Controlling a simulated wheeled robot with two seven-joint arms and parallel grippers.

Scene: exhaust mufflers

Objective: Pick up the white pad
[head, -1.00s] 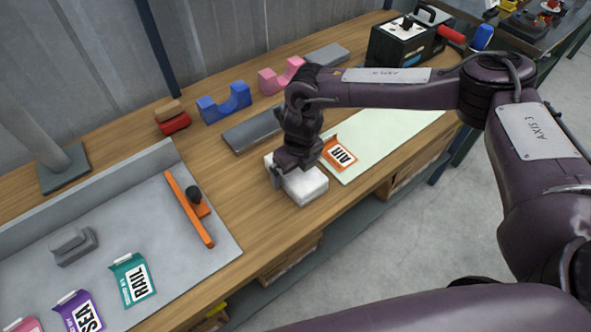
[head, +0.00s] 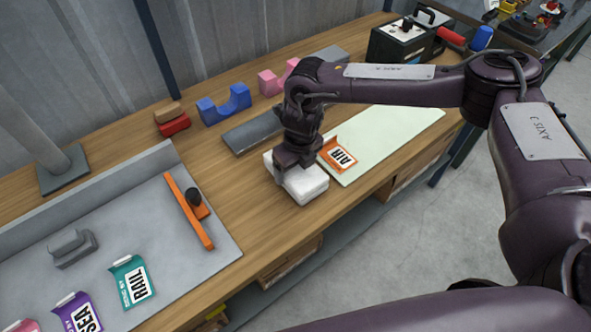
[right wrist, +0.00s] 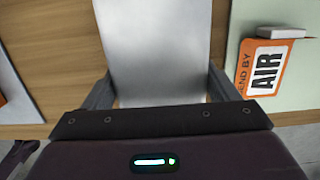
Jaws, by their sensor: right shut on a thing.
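The white pad (head: 306,187) lies on the wooden bench at the near edge, left of the pale green mat, in the head view. My right gripper (head: 291,175) is over the pad and shut on it. In the right wrist view the pad (right wrist: 160,50) looks light grey and fills the space between the two fingers of the gripper (right wrist: 161,90). Whether the pad is clear of the bench cannot be told. My left gripper is not in view.
An orange AIR card (head: 339,154) lies on the pale green mat (head: 392,137) just right of the pad. A dark grey slab (head: 250,132) and blue cradle (head: 224,104) stand behind. A grey tray (head: 222,250) with an orange-handled tool (head: 187,208) is left.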

